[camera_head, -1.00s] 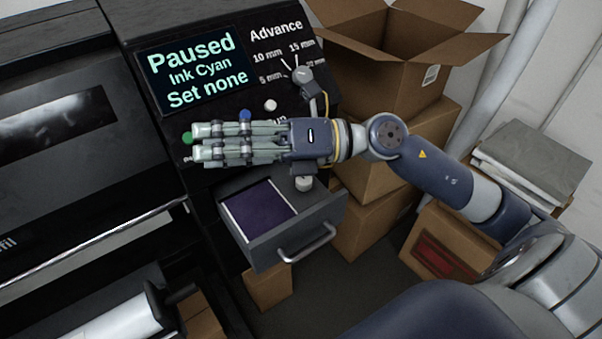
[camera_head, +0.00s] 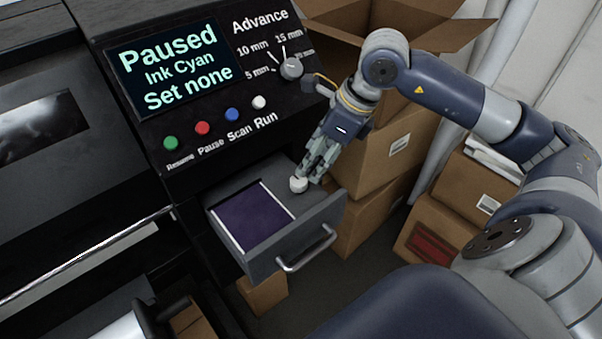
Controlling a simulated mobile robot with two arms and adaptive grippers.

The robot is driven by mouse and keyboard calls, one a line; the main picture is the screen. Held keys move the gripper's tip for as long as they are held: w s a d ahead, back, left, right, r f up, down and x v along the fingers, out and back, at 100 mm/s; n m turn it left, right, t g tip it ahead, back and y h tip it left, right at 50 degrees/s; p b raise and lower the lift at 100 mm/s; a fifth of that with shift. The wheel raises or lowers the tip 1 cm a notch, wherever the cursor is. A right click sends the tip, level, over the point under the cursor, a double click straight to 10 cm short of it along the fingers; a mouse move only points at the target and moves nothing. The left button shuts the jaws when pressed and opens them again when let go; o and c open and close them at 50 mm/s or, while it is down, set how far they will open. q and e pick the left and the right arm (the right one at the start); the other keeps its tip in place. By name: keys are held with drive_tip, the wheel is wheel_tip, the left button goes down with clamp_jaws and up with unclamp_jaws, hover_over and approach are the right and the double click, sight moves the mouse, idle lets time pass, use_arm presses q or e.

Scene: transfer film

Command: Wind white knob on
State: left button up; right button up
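A white knob (camera_head: 298,184) stands on the grey top surface of the open drawer unit (camera_head: 318,205), beside a purple inset. My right gripper (camera_head: 312,175) points down at the knob from behind and right, its fingertips close beside it. I cannot tell whether the fingers touch the knob or how far they are spread. The black panel above has a screen (camera_head: 172,66) reading "Paused, Ink Cyan, Set none". A grey Advance dial (camera_head: 291,68) has its scale partly visible. My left gripper is not in view.
The panel has green Resume (camera_head: 170,143), red Pause (camera_head: 202,128), blue Scan (camera_head: 232,115) and white Run (camera_head: 259,102) buttons. The drawer has a metal handle (camera_head: 306,250). Cardboard boxes (camera_head: 385,150) stack close behind and right of the drawer. A dark printer body fills the left.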

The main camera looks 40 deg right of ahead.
sight(300, 179)
drive_tip(key=p+x, duration=0.2)
drive_tip(key=x, duration=0.6)
drive_tip(key=shift+c, duration=0.6)
drive_tip(key=c, duration=1)
